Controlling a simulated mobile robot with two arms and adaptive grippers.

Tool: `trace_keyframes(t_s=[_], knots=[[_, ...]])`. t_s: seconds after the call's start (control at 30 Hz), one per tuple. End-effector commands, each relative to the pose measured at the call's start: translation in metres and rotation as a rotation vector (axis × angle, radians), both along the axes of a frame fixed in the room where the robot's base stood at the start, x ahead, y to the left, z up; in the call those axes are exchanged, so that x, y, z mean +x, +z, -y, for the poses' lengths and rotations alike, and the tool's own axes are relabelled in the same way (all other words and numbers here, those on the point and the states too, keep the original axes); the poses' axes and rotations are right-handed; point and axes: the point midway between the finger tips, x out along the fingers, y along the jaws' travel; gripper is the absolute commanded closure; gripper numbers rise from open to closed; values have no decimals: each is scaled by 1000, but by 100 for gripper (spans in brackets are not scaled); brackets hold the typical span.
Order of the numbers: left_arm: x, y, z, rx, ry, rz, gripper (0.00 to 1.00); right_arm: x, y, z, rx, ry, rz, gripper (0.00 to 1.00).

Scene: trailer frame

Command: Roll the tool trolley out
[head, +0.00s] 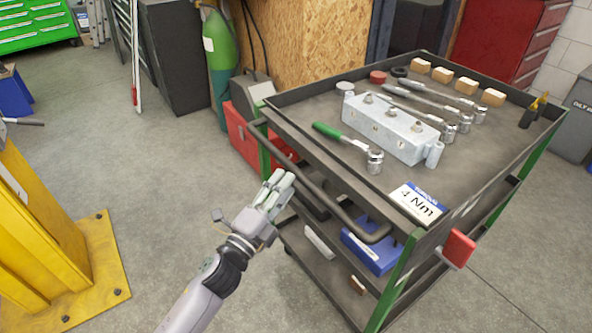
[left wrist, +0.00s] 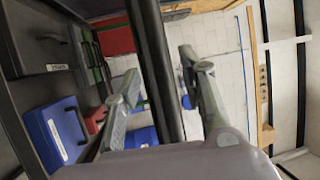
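The tool trolley (head: 388,235) is a dark grey cart with green corner posts, standing to the right in the head view. Its dark tubular push handle (head: 318,186) runs along the near left side. My left gripper (head: 277,187) is at this handle, near its middle. In the left wrist view the handle bar (left wrist: 150,45) runs between the two spread fingers of the left gripper (left wrist: 160,80), with a gap on each side. The gripper is open. My right gripper is not in view.
The trolley top carries a metal block (head: 392,127), ratchets, sockets and wooden blocks. A yellow post (head: 40,225) with a bolted base stands at left. A red box (head: 240,135) and green cylinder (head: 219,60) are behind the handle. Bare floor (head: 150,150) lies between post and trolley.

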Motion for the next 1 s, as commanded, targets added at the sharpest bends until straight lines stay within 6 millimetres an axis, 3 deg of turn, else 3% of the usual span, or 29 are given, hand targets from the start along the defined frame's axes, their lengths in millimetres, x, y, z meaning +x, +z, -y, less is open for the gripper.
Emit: trace_keyframes(t_s=[0.1, 0.33, 0.7, 1.0], knots=[[21, 5, 12, -2, 0, 3, 62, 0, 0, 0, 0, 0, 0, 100], [44, 9, 26, -1, 0, 0, 62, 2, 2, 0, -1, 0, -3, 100], [48, 10, 29, -2, 0, -1, 62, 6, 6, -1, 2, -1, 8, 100], [48, 10, 29, -2, 0, -1, 81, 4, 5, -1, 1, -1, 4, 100]])
